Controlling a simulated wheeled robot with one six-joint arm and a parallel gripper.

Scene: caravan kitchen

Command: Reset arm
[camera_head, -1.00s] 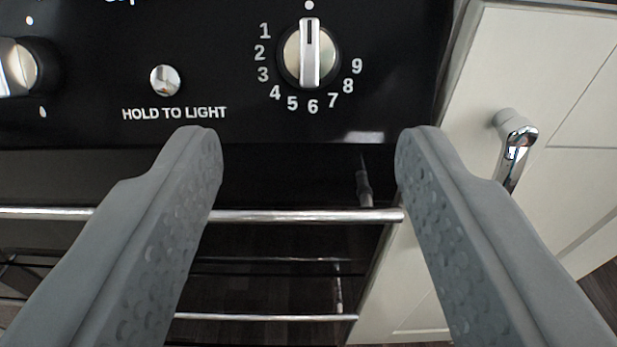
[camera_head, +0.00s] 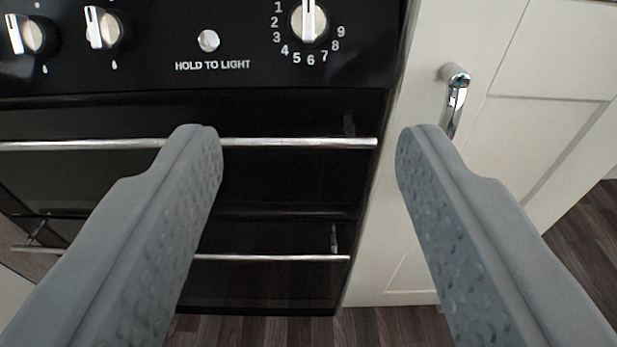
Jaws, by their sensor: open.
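My gripper (camera_head: 308,130) is open and empty, its two grey padded fingers wide apart in the foreground. Between and beyond the fingers is the black cooker (camera_head: 285,185). The left finger covers part of the cooker's upper handle bar (camera_head: 300,142). The right finger lies in front of the cream cabinet door. Neither finger holds anything. The rest of my arm is not in view.
The cooker panel has a numbered knob (camera_head: 309,22), a silver light button (camera_head: 208,40) and two more knobs at left. A lower bar (camera_head: 275,257) crosses below. A cream cabinet (camera_head: 540,130) with a chrome handle (camera_head: 456,100) stands at right. Dark wood floor (camera_head: 390,328) shows below.

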